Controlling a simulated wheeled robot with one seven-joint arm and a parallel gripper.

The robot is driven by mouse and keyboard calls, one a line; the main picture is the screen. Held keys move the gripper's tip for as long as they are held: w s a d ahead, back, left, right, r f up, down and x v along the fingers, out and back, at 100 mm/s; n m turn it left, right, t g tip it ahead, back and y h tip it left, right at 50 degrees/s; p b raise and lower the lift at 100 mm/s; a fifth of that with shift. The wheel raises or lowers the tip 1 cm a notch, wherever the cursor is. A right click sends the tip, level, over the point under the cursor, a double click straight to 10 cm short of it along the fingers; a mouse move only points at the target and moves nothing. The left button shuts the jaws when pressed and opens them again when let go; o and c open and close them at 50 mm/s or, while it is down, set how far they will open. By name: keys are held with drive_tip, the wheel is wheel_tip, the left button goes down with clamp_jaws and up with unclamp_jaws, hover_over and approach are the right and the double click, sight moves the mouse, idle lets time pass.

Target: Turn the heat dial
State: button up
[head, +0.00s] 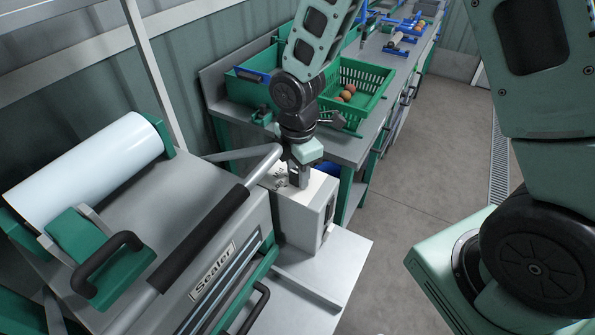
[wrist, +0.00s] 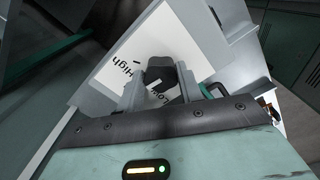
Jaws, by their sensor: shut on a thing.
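The heat dial (wrist: 160,71) is a dark knob on a white panel marked "High" and "Low" in the wrist view. My gripper (wrist: 158,90) is shut on the dial, one finger on each side of it. In the head view my gripper (head: 299,178) points down onto the top of a pale box (head: 305,212) at the right end of the sealer (head: 212,270). The dial itself is hidden behind my fingers there. Part of the "Low" lettering is covered by the fingers, and I cannot tell the dial's exact setting.
A long black-gripped bar (head: 205,232) runs across the sealer close to my gripper. A white film roll (head: 85,172) lies on the left. Open floor (head: 420,150) lies to the right.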

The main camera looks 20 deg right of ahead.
drive_tip(key=m+b, duration=0.1)
drive_tip(key=m, duration=0.4)
drive_tip(key=shift+m, duration=0.3)
drive_tip(key=m+b, duration=0.1)
drive_tip(key=m, duration=0.3)
drive_tip(key=shift+m, duration=0.7)
drive_tip(key=o, duration=1)
wheel_tip(320, 180, up, 18)
drive_tip(key=b, duration=0.2)
drive_tip(key=shift+f+b, duration=0.25)
drive_tip(key=shift+b, duration=0.15)
